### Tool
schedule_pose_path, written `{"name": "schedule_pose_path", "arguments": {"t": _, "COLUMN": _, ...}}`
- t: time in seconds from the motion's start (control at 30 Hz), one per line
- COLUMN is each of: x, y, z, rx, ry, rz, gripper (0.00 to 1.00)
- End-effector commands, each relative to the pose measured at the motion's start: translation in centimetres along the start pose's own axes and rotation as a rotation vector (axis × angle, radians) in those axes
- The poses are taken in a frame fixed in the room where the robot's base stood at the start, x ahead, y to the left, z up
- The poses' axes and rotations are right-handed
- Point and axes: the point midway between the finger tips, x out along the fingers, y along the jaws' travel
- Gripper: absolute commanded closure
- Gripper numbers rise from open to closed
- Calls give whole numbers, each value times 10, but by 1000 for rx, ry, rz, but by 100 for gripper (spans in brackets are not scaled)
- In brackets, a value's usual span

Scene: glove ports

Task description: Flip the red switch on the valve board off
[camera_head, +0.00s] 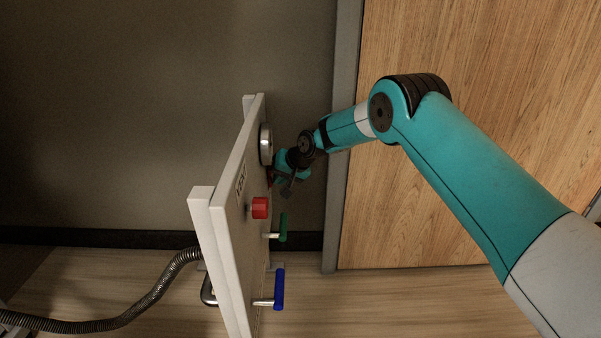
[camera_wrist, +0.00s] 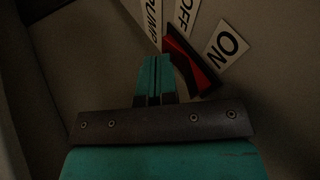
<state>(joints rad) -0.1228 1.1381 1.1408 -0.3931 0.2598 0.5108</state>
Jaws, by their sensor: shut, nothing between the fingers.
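The valve board (camera_head: 228,215) is a white upright panel, seen nearly edge-on in the head view. The red switch (camera_wrist: 190,60) is a red rocker in a black frame in the wrist view, between an "OFF" label (camera_wrist: 186,14) and an "ON" label (camera_wrist: 227,45). I cannot tell which way it is tilted. In the head view my gripper (camera_head: 277,178) is close to the board's face and mostly hides the switch.
A round silver gauge (camera_head: 266,145) sits above my gripper on the board. Below are a red knob (camera_head: 260,208), a green handle (camera_head: 283,227) and a blue handle (camera_head: 280,289). A "PUMP" label (camera_wrist: 152,22) shows near the switch. A flexible hose (camera_head: 150,297) runs behind the board.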

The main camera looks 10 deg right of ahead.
Motion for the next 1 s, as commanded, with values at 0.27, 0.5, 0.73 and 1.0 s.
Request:
{"name": "schedule_pose_path", "arguments": {"t": 0.27, "x": 2, "y": -8, "z": 2, "rx": -7, "ry": -3, "rz": -11, "gripper": 100}}
{"name": "schedule_pose_path", "arguments": {"t": 0.5, "x": -6, "y": -14, "z": -2, "rx": -8, "ry": -3, "rz": -13, "gripper": 100}}
{"name": "schedule_pose_path", "arguments": {"t": 0.73, "x": -12, "y": -19, "z": -6, "rx": -10, "ry": 1, "rz": -17, "gripper": 100}}
{"name": "schedule_pose_path", "arguments": {"t": 1.0, "x": -13, "y": -22, "z": -8, "rx": -13, "ry": 7, "rz": -22, "gripper": 100}}
